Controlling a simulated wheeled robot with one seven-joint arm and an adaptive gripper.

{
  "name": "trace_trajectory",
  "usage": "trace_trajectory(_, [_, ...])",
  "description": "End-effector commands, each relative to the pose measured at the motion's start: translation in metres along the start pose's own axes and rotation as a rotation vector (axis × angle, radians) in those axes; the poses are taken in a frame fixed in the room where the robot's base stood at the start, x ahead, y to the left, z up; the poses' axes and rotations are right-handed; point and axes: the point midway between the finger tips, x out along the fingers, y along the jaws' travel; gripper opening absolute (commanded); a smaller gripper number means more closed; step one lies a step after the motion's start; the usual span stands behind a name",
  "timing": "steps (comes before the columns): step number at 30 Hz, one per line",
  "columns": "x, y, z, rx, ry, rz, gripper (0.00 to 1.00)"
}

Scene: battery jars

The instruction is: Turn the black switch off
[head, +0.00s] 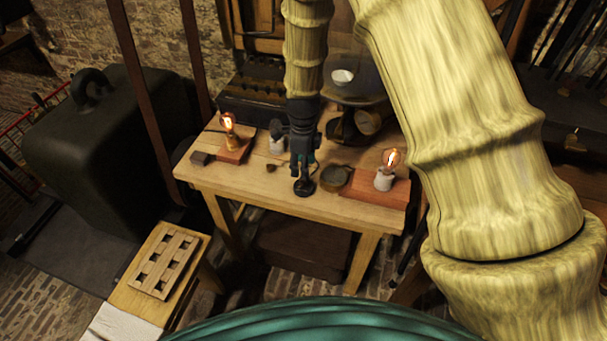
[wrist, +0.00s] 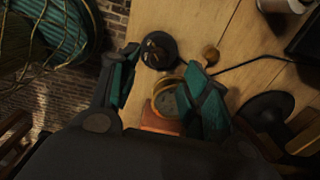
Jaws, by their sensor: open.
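A round black piece, likely the black switch (wrist: 159,50), lies on the table near its front edge. In the wrist view it is just beyond my open fingertips, with a small brownish detail on top. In the head view this black piece (head: 304,188) is directly below my gripper (head: 303,168). My gripper also shows in the wrist view (wrist: 163,64), with its two teal fingers apart and nothing held. I cannot tell whether a fingertip touches the black piece, nor which way a lever points. Two bulbs glow, the left bulb (head: 228,122) and the right bulb (head: 391,158).
A round brass-rimmed piece (head: 335,177) sits just right of my gripper, beside the reddish board (head: 375,190). A white jar and dark scale stand behind. The table's front-left is mostly clear.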

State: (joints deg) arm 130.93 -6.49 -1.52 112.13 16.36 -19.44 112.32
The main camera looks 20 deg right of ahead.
Motion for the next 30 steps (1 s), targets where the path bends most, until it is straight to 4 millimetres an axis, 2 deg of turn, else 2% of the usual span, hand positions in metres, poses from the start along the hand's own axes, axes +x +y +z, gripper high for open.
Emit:
trace_trajectory(15, [0.052,0.0,-0.002,0.003,0.0,0.002,0.47])
trace_trajectory(21, [0.06,0.0,-0.002,0.003,0.0,0.0,0.47])
trace_trajectory(30, [0.061,0.0,-0.002,0.003,-0.001,0.0,0.47])
